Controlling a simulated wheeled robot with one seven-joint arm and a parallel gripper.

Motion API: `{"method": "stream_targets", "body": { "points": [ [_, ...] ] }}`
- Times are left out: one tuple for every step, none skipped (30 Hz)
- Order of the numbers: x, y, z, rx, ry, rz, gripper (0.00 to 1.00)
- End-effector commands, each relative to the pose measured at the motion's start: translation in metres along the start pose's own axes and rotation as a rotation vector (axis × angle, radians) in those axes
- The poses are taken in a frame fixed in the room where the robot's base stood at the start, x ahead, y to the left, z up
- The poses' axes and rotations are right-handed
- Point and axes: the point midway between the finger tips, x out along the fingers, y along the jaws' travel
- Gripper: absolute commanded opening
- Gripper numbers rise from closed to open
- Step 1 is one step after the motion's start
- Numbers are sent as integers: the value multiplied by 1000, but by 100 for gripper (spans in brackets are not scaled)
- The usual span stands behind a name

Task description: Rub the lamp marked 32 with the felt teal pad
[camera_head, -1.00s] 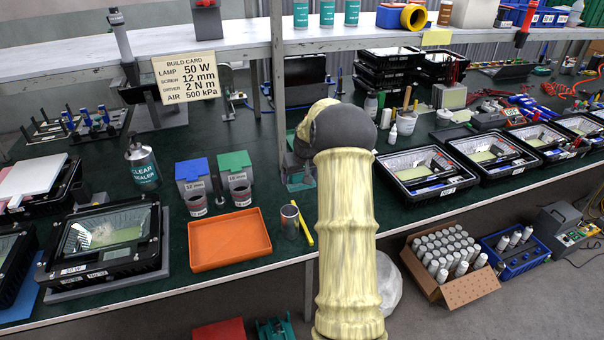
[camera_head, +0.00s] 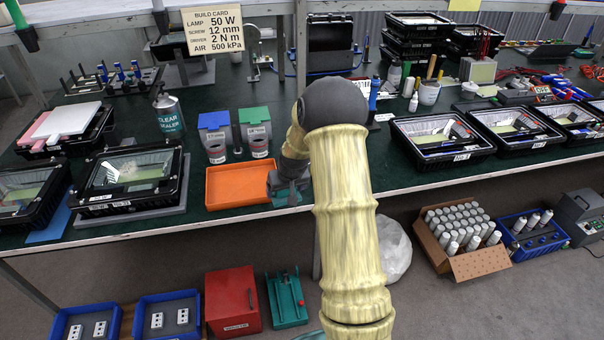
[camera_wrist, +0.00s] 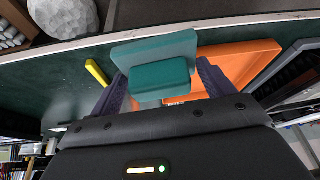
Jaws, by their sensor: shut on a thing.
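My gripper (camera_wrist: 160,84) is shut on the teal pad (camera_wrist: 158,75), a block with a paler teal slab on its far side. In the head view my gripper (camera_head: 287,184) is at the right end of the orange tray, and the pad is mostly hidden there. A black-framed lamp (camera_head: 98,197) with a glass front lies on a grey mat at the left. A second lamp (camera_head: 12,212) is cut by the left edge. Their small white labels are too blurred to tell which is marked 32.
The orange tray (camera_head: 229,203) is between the lamps and my gripper. A yellow marker (camera_wrist: 97,73) lies near the table edge. More lamp housings (camera_head: 440,151) stand in a row at the right.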

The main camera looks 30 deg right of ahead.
Motion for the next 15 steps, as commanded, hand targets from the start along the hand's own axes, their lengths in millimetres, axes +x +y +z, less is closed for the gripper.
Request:
{"method": "stream_targets", "body": {
  "points": [
    [13, -16, 15, -15, -6, -7, 63],
    [18, -24, 23, -22, -7, -10, 63],
    [24, -36, 35, -30, -8, -13, 63],
    [30, -45, 45, -38, -9, -15, 63],
    [34, -54, 55, -47, -10, -17, 63],
    [40, -66, 69, -58, -11, -19, 63],
    [44, -75, 80, -66, -11, -20, 63],
    [48, -82, 90, -75, -11, -21, 63],
    [52, -92, 104, -85, -12, -21, 63],
    [54, -98, 113, -92, -12, -20, 63],
    [55, -103, 122, -98, -11, -18, 63],
    [57, -108, 132, -106, -11, -17, 63],
    [58, -111, 138, -111, -11, -16, 63],
    [58, -114, 143, -115, -10, -14, 63],
    [58, -116, 148, -118, -10, -13, 63]
  ]
}}
